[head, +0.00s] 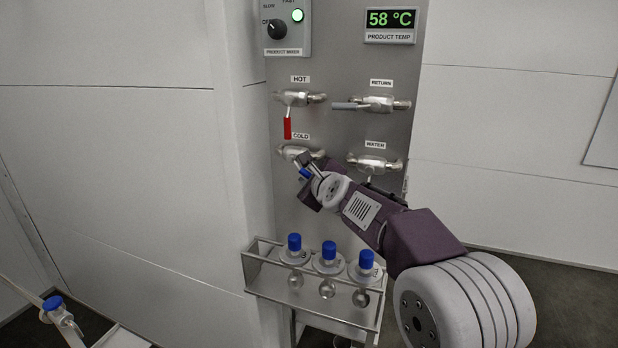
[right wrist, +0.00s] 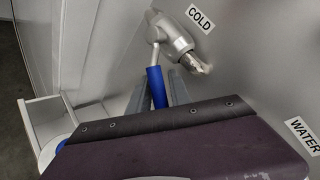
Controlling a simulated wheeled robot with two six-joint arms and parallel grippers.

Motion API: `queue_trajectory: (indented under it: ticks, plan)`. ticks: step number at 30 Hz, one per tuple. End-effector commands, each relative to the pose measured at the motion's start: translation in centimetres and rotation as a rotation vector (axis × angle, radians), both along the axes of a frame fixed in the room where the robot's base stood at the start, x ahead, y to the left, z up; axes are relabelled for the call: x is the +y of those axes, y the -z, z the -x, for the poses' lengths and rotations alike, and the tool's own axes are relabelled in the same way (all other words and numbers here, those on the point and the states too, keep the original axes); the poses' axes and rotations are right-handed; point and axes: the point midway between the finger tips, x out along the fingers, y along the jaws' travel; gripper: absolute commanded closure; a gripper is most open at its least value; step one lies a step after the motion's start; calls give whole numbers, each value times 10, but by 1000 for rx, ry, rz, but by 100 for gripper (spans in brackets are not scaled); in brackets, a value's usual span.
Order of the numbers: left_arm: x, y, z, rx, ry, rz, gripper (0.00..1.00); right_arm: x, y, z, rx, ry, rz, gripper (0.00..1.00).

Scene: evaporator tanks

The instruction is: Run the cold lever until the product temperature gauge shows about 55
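The product temperature gauge (head: 390,19) reads 58 °C in green digits. The cold valve (head: 291,152) is on the grey panel under the COLD label; in the right wrist view the valve (right wrist: 172,35) is at the top. The blue cold lever (right wrist: 156,87) hangs down from it, tilted slightly in the head view, where it is partly covered (head: 304,173). My right gripper (head: 309,170) is at this lever. In the right wrist view its fingers (right wrist: 158,92) lie close along both sides of the blue handle and appear shut on it. My left gripper is not in view.
The red hot lever (head: 287,128) hangs down just above. The grey return lever (head: 346,106) points left. The water valve (head: 376,163) is close right of my gripper. A metal rack (head: 262,288) with three blue-capped flasks (head: 329,255) stands below my arm. A product mixer knob (head: 277,29) is top left.

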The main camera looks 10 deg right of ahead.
Motion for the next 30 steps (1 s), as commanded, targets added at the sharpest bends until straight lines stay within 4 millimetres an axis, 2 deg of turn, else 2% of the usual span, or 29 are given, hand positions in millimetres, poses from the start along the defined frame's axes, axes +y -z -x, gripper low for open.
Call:
queue_trajectory:
  ticks: [6,7,9,10,30]
  plan:
    - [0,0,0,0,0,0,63,0,0,-1,0,0,0,76]
    - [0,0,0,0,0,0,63,0,0,-1,0,0,0,79]
    - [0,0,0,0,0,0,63,0,0,-1,0,0,1,98]
    - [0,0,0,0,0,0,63,0,0,-1,0,0,1,100]
    - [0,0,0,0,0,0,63,0,1,-1,1,-1,1,100]
